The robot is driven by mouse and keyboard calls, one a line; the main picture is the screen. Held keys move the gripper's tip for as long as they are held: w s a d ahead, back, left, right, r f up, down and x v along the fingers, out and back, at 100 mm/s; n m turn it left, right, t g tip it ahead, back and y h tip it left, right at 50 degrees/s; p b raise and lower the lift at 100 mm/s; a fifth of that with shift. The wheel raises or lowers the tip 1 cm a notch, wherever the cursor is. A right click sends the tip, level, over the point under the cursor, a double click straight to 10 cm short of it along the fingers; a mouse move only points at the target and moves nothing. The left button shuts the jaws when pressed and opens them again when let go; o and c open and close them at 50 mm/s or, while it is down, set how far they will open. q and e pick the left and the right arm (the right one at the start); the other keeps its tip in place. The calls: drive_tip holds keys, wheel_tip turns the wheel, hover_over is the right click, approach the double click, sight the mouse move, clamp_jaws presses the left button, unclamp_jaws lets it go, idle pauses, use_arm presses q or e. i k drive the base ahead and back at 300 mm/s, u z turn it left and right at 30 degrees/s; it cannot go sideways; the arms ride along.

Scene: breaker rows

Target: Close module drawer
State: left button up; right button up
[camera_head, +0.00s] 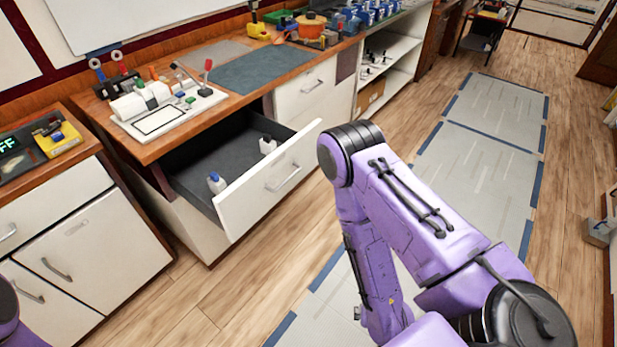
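The module drawer (270,183) is pulled well out of the wooden-topped cabinet in the centre left. Its white front has a bar handle (283,178), and its dark inside (228,158) is exposed. A small white bottle with a blue cap (216,183) and another small white module-like item (267,145) stand in it. My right arm, purple, bends down to the right of the drawer front, apart from it in the picture. Its gripper is out of sight. Only a bit of my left arm shows at the lower left edge; its gripper is not visible.
A white panel with switches (165,112) and a dark mat (262,78) lie on the countertop. A closed drawer (304,90) sits beyond the open one. Another cabinet (85,240) stands at the left. Wooden floor (250,270) is clear before the drawer.

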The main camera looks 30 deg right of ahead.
sight(256, 181)
drive_tip(key=z, duration=0.7)
drive_tip(key=k, duration=1.1)
drive_tip(key=u, duration=0.75)
drive_tip(key=i, duration=1.55)
drive_tip(key=z, duration=0.6)
